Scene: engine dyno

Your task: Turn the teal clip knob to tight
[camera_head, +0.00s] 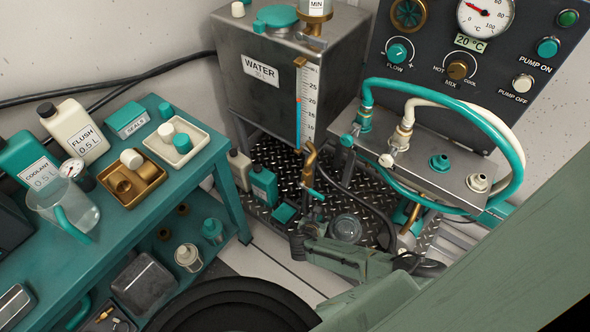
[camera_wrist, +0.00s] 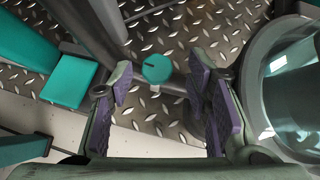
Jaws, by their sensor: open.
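The teal knob (camera_wrist: 156,69) is round with a dark pointer mark on its face. In the wrist view it shows between and beyond my fingertips, above the diamond-plate floor, with a pale piece under it. My gripper (camera_wrist: 160,75) is open, its purple pads to either side of the knob, with gaps on both sides; I cannot tell how deep between them the knob sits. In the head view my gripper (camera_head: 322,238) is low near the floor plate, below a brass tap with a teal part (camera_head: 315,194); the knob is hard to make out there.
A teal box (camera_wrist: 70,80) lies left of my fingers, and a round glass vessel (camera_wrist: 285,75) stands close on the right. The grey water tank (camera_head: 270,100) and a metal manifold box with hoses (camera_head: 430,165) stand behind. A teal bench (camera_head: 110,220) is at left.

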